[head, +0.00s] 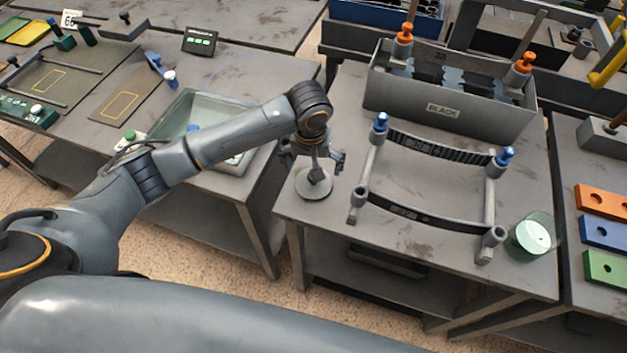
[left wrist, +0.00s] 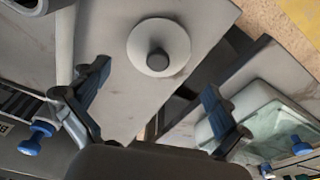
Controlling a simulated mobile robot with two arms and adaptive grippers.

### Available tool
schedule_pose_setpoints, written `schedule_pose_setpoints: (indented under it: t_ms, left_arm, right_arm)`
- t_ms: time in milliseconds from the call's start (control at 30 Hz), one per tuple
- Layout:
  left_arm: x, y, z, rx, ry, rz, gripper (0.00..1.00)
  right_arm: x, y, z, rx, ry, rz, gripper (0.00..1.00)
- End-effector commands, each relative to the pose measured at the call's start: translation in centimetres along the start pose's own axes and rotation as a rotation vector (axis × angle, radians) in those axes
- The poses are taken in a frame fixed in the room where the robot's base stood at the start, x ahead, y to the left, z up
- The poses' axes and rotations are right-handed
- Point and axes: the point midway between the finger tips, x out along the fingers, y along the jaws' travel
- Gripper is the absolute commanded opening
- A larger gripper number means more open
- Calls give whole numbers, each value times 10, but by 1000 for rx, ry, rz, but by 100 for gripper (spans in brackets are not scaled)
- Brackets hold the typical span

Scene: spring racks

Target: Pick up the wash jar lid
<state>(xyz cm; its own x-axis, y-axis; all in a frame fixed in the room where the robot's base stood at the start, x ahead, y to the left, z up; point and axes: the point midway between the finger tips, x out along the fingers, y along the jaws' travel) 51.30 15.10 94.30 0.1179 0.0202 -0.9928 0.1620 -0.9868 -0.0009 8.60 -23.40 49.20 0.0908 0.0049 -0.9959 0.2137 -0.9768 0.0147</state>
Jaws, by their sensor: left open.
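The wash jar lid is a pale grey round disc (head: 312,190) lying flat near the left edge of the middle table. In the left wrist view the lid (left wrist: 141,52) shows its dark round knob (left wrist: 158,60) in the middle. My left gripper (head: 315,161) is above the lid, pointing down, with its fingers apart and nothing between them. In the left wrist view the lid lies ahead of the spread fingertips (left wrist: 156,82), roughly centred between them. A clear glass jar (head: 544,226) with something white inside stands at the table's right corner. My right gripper is not in view.
A spring rack frame (head: 428,222) with blue knobs stands right of the lid. A grey box (head: 440,110) marked BLACK, with orange knobs, is behind it. A glass tray (head: 235,165) is on the left table, across a gap. Bare tabletop surrounds the lid.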

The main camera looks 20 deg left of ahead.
Motion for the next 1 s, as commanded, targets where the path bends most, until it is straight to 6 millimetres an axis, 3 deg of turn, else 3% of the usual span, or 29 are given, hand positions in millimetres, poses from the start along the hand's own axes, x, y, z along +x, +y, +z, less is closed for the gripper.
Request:
schedule_pose_setpoints:
  t_ms: [167, 400, 700, 1000]
  left_arm:
    - [14, 1, 1, 0, -3, -1, 100]
    - [48, 3, 0, 0, 0, 0, 100]
    - [55, 3, 0, 1, 1, 1, 100]
    - [54, 2, 0, 1, 1, 0, 39]
  right_arm:
    - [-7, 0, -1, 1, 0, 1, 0]
    - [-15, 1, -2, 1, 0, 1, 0]
    - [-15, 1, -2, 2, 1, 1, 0]
    - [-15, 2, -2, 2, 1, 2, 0]
